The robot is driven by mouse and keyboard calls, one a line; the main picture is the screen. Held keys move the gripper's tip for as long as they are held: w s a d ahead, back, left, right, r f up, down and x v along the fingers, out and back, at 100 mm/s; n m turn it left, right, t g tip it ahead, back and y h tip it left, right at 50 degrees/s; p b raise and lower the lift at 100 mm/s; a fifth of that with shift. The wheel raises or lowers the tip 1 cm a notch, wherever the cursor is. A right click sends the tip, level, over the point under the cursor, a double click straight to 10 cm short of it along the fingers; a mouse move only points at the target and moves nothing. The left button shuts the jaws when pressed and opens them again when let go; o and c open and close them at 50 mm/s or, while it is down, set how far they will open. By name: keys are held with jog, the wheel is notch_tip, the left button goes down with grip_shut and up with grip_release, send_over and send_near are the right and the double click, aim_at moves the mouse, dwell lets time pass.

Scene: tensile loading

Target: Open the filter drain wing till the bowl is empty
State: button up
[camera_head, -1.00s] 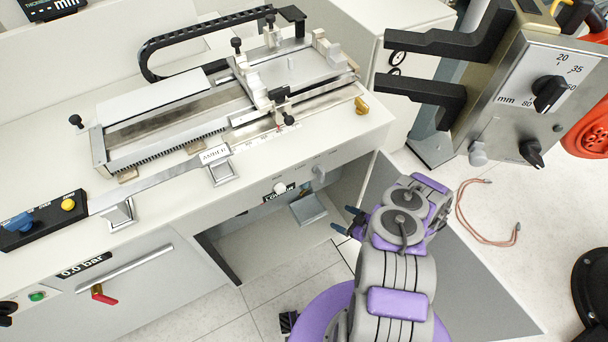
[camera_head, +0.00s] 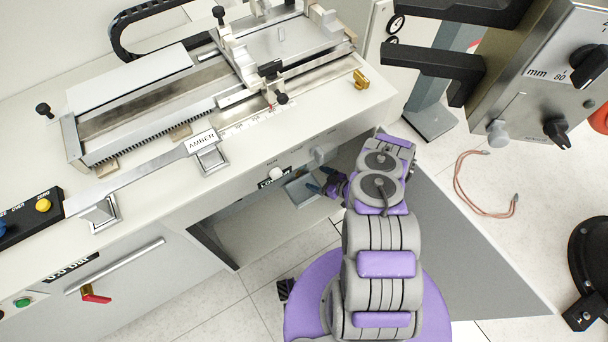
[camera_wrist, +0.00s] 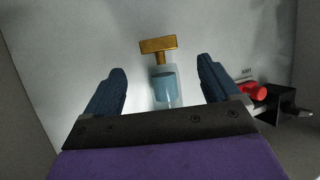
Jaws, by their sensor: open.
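In the wrist view, a brass T-shaped wing (camera_wrist: 158,45) shows at the upper end of a clear filter bowl (camera_wrist: 165,90) that holds bluish liquid. My gripper (camera_wrist: 162,68) is open, with one dark blue finger to each side of the bowl. The wing lies just past the fingertips in the picture, and I see no contact. In the head view, my gripper (camera_head: 326,187) reaches under the bench at the open compartment. The bowl and wing cannot be made out there.
A red knob (camera_wrist: 255,91) on a dark fitting stands right of the bowl. A grey tray (camera_head: 301,190) sits in the compartment near my gripper. The bench (camera_head: 240,180) overhangs it. A cable (camera_head: 470,190) rests on the floor.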

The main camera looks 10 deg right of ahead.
jog(key=b+x, duration=0.2)
jog(key=x, duration=0.5)
jog(key=shift+w, duration=0.35)
jog(key=shift+a+f, duration=0.1)
jog(key=shift+c, duration=1.4)
jog(key=c, duration=0.8)
